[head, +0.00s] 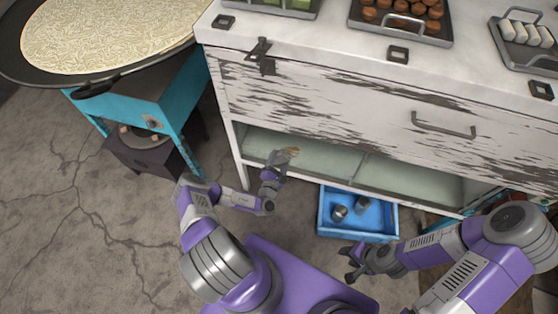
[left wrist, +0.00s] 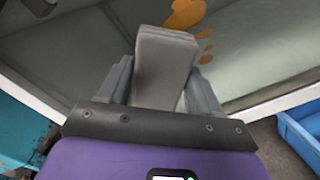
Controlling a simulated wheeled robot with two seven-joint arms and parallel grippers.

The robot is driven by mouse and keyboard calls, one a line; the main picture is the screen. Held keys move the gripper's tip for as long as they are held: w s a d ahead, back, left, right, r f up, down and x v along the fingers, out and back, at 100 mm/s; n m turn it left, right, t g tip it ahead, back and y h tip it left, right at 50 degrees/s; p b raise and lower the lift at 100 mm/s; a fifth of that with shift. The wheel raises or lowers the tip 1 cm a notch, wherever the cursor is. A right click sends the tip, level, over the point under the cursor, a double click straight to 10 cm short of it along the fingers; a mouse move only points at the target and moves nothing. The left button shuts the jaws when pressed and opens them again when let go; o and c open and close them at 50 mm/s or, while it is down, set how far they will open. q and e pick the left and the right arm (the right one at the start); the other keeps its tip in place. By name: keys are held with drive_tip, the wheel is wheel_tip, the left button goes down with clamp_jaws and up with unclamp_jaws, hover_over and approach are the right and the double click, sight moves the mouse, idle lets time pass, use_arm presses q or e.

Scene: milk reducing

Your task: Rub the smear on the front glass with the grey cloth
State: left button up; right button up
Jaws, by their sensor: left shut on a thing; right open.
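The grey cloth (head: 280,158) is a pale folded pad held upright in my left gripper (head: 272,173), in front of the cabinet. In the left wrist view the cloth (left wrist: 165,62) stands between the two fingers of the left gripper (left wrist: 163,88), which is shut on it. The orange-brown smear (head: 294,150) is on the front glass (head: 330,162), just beyond the cloth's tip. In the left wrist view the smear (left wrist: 186,13) shows as several blobs, partly hidden by the cloth. I cannot tell whether the cloth touches the glass. My right gripper (head: 350,266) is open and empty, low over the floor.
A blue crate (head: 322,215) with metal items stands on the floor below the glass, between the grippers. The worn white cabinet (head: 310,95) carries trays of food on top. A teal stand (head: 180,105) with a large round pan (head: 15,62) is at left.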

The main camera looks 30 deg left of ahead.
use_arm(q)
drive_tip(key=shift+x, duration=0.9)
drive_tip(key=shift+d, duration=0.1)
